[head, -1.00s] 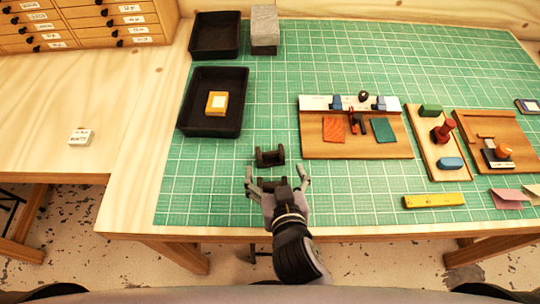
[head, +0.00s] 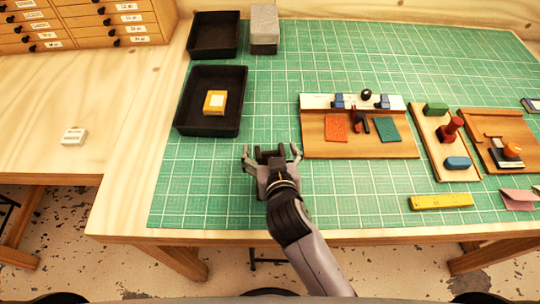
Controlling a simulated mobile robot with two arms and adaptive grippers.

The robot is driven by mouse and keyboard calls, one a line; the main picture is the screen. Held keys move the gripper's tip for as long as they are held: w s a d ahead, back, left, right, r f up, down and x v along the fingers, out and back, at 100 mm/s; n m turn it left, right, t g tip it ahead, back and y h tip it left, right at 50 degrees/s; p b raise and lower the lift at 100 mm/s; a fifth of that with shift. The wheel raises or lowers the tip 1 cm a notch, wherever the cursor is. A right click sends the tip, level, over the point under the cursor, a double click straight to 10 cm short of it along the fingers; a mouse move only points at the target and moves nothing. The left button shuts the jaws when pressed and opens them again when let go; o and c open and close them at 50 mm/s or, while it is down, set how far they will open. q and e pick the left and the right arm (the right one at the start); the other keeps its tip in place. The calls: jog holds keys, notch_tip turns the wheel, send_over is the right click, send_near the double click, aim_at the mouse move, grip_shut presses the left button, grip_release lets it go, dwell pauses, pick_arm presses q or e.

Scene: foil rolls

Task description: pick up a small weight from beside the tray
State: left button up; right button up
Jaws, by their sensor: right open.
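A small dark notched piece (head: 270,154) sits on the green cutting mat just below and to the right of the lower black tray (head: 239,108). I cannot tell for sure that it is the weight. My right gripper (head: 271,151) is open, with one finger on each side of this piece and a gap to each. The gripper's palm and the near fingers hide part of it. The lower tray holds a yellow block with a white label (head: 215,102). My left gripper is not in view.
A grey block (head: 264,26) stands beside an upper black tray (head: 213,36). Right of my gripper lie a wooden board with colored swatches (head: 360,150), more boards with stamps and a yellow bar (head: 441,201). The mat's near left part is clear.

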jog(key=c, duration=1.8)
jog(key=shift+r, duration=0.15)
